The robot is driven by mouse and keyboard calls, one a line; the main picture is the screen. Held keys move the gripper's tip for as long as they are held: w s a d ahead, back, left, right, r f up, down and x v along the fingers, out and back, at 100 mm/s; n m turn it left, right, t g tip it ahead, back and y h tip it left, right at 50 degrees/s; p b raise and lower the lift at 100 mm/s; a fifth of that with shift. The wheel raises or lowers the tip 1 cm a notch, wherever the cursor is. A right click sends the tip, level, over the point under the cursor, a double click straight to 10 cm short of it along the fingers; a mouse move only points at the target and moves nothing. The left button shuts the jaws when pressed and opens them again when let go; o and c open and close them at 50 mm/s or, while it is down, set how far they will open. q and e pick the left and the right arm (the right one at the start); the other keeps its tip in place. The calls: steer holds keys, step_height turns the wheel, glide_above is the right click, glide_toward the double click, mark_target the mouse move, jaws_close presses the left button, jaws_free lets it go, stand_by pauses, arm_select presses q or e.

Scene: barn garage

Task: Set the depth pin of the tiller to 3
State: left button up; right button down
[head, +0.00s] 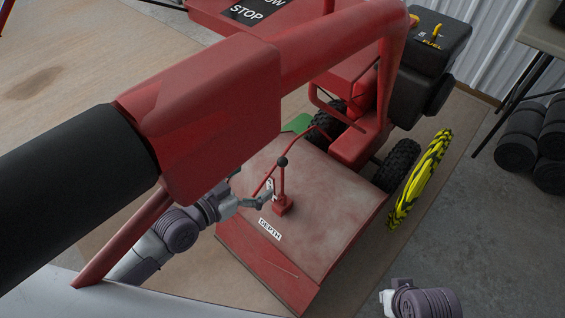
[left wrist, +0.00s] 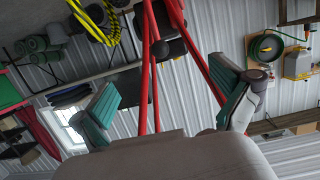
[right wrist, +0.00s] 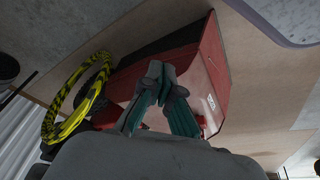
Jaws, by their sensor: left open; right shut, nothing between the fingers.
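The red tiller (head: 340,215) stands with its rear hood toward me. On the hood, a red depth lever with a black ball knob (head: 282,161) rises from a small red block (head: 283,206), beside a white DEPTH label (head: 270,229). My left gripper (head: 262,196) is open, just left of the lever. In the left wrist view its teal-padded fingers (left wrist: 165,100) are wide apart, with red rods and a dark knob (left wrist: 160,48) between or beyond them; contact cannot be told. My right gripper (right wrist: 157,80) is shut and empty, apart from the hood. The depth setting cannot be read.
The tiller's red handlebar with a black grip (head: 70,195) crosses above my left arm and hides part of it.

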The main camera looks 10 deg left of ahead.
mark_target(278, 164)
arm_select(q)
steer(key=b+x, duration=0.2)
steer(key=x, duration=0.7)
steer(key=shift+a, duration=0.1)
steer(key=shift+b+x, duration=0.45)
steer(key=shift+x, duration=0.55)
arm_select(e)
steer(key=shift+s+v, duration=0.25)
steer(key=shift+v, duration=1.15)
steer(key=shift+d+f, duration=0.1)
arm_select(q)
jaws_close()
